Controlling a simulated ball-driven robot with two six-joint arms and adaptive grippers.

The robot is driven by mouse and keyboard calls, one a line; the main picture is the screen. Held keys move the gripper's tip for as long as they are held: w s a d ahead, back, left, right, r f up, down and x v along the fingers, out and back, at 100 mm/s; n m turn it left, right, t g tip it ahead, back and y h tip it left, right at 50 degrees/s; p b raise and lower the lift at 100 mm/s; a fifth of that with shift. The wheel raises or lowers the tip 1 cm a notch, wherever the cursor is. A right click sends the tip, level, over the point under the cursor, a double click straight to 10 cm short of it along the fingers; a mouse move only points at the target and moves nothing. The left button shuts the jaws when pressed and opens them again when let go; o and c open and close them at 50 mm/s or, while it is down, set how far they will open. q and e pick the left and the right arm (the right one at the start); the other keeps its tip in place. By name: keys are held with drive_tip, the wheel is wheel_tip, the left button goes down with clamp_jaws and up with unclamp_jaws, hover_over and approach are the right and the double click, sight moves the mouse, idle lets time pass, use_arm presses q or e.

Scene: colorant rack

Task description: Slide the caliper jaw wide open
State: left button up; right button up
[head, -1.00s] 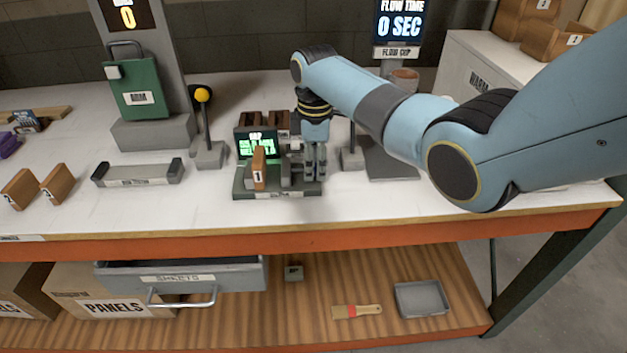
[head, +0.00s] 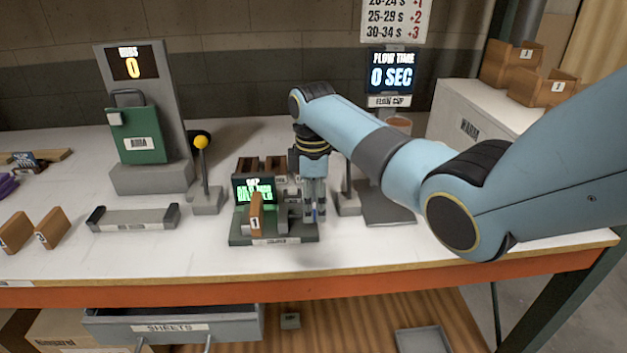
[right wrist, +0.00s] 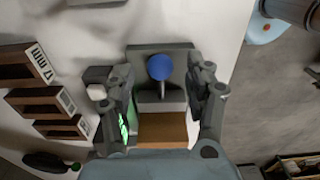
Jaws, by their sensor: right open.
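The caliper (head: 275,241) is a dark grey fixture on the bench with a green-lit gap screen (head: 253,190). A brown block (head: 256,212) marked 1 stands upright at its front; a brown block also shows in the right wrist view (right wrist: 163,130). My right gripper (head: 313,214) points down at the caliper's right side. In the right wrist view, my right gripper (right wrist: 164,78) is open, with one finger on each side of a blue round knob (right wrist: 159,67) on a grey part. I cannot tell whether either finger touches it. My left gripper is out of view.
A yellow-knobbed lever (head: 201,143) stands left of the caliper, and a grey post (head: 348,190) stands close on its right. Brown blocks (head: 53,228) and a grey tray-like holder (head: 133,218) sit farther left. An open drawer (head: 172,327) juts out below the bench edge.

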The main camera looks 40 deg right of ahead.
wheel_tip(320, 180, up, 10)
drive_tip(key=shift+f, duration=0.2)
idle(0.4)
